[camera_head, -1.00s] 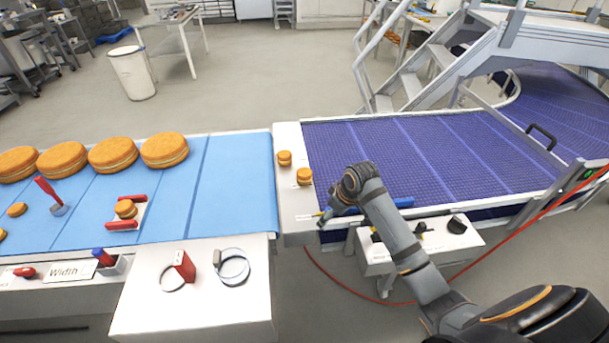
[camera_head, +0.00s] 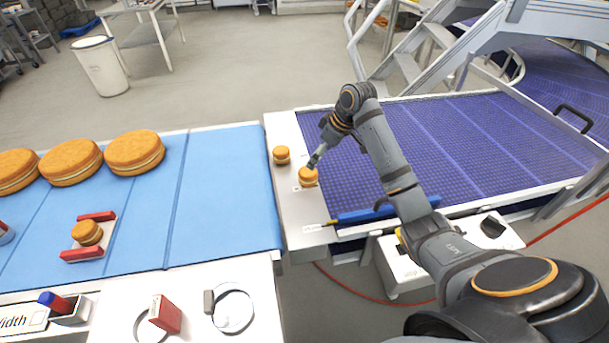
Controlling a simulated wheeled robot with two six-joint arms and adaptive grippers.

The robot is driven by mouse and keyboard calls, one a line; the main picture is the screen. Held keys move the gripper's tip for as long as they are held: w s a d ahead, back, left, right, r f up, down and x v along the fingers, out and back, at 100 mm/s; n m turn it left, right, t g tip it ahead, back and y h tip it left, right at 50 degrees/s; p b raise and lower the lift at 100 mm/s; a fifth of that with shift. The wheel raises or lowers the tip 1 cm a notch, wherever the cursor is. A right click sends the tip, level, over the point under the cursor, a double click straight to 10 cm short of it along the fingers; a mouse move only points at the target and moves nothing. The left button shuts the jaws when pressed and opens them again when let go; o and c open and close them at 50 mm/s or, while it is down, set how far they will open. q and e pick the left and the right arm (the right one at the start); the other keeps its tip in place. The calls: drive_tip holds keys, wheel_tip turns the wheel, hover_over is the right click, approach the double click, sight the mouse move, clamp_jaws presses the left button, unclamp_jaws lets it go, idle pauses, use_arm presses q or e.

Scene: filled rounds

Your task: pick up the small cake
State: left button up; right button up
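Two small round cakes sit on the white strip between the two belts: a nearer small cake (camera_head: 308,176) and a farther small cake (camera_head: 282,155). Another small cake (camera_head: 87,232) sits between red blocks on the blue belt at the left. My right gripper (camera_head: 314,162) is at the nearer cake on the strip, its fingertips just above or beside it. The fingers are small and seen edge-on, so I cannot tell whether they are open or touch the cake. My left gripper is out of view.
Several large cakes (camera_head: 135,152) stand along the far side of the blue belt (camera_head: 225,200). A purple mesh belt (camera_head: 460,140) lies to the right. A blue bar (camera_head: 375,213) lies along its near edge. Metal stairs (camera_head: 420,50) rise behind.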

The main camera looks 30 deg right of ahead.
sight(309, 171)
drive_tip(key=x, duration=0.4)
drive_tip(key=shift+s+a+p, duration=0.1)
drive_tip(key=shift+s+p, duration=0.15)
drive_tip(key=shift+p, duration=0.05)
drive_tip(key=shift+w+f, duration=0.2)
drive_tip(key=shift+f, duration=0.05)
drive_tip(key=shift+w+a+f, duration=0.1)
drive_tip(key=shift+a+f, duration=0.1)
drive_tip(key=shift+f, duration=0.2)
drive_tip(key=p+x, duration=0.1)
drive_tip(key=x, duration=0.3)
drive_tip(key=shift+s+a, duration=0.2)
drive_tip(key=shift+w+f, duration=0.1)
drive_tip(key=shift+f, duration=0.15)
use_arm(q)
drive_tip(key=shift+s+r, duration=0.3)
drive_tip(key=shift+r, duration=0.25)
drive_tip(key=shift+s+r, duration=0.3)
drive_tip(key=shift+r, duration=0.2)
use_arm(e)
drive_tip(key=c, duration=0.8)
